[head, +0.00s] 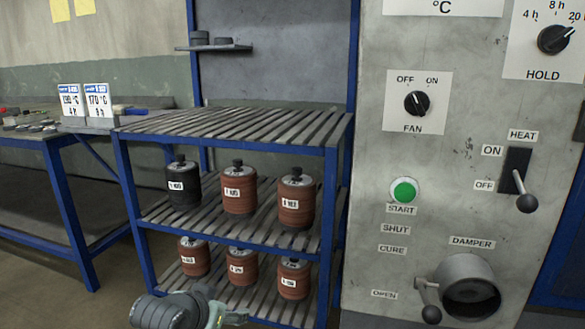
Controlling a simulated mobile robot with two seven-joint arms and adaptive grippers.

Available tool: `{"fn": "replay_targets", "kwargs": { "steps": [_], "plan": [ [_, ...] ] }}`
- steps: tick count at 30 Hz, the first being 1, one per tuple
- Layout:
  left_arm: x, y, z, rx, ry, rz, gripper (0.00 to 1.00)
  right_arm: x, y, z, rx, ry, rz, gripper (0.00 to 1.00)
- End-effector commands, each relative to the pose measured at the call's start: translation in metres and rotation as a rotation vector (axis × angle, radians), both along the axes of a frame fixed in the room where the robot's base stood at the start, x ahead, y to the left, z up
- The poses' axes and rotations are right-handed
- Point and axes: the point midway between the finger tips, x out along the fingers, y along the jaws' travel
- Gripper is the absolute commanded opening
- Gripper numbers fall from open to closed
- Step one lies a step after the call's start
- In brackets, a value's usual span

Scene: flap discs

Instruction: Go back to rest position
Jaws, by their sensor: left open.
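My left gripper (230,316) shows at the bottom edge of the head view, low in front of the slatted rack. It is open, and I see nothing held in it. Part of it is cut off by the frame. It is apart from the grey control panel (370,250) on the right. My right gripper is not in view.
The blue-framed rack (333,190) holds a black stack (184,190) and several brown disc stacks on two shelves; its top is empty. The panel carries a fan knob (417,103), green start button (403,190), heat lever (527,203) down by OFF, and damper lever (431,314) near OPEN.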

Motion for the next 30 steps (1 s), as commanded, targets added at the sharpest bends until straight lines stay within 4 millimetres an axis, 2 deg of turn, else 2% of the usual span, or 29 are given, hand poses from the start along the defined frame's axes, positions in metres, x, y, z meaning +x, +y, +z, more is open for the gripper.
{"fn": "replay_targets", "kwargs": {
  "steps": [1,3,5,6,9,12,15,18,22,30],
  "plan": [
    [-0.022,0.013,-0.034,0.009,0.065,0.029,0.65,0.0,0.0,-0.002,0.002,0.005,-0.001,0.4],
    [-0.053,0.031,-0.075,0.024,0.143,0.067,0.65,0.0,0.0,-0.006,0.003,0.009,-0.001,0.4],
    [-0.082,0.047,-0.108,0.041,0.207,0.098,0.65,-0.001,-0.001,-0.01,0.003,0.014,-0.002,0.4],
    [-0.103,0.057,-0.128,0.052,0.249,0.117,0.65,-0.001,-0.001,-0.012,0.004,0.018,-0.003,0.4],
    [-0.156,0.081,-0.171,0.085,0.349,0.161,0.65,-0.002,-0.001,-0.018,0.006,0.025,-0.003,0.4],
    [-0.205,0.101,-0.201,0.119,0.43,0.194,0.65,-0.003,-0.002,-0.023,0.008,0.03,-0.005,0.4],
    [-0.24,0.115,-0.22,0.144,0.486,0.216,0.65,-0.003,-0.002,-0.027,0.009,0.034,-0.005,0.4],
    [-0.261,0.124,-0.229,0.16,0.519,0.227,0.65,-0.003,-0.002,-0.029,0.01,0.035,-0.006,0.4],
    [-0.27,0.127,-0.233,0.167,0.531,0.232,0.65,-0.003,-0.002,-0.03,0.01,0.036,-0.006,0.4],
    [-0.269,0.127,-0.233,0.166,0.53,0.231,0.65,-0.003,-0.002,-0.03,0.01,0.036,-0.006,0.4]
  ]
}}
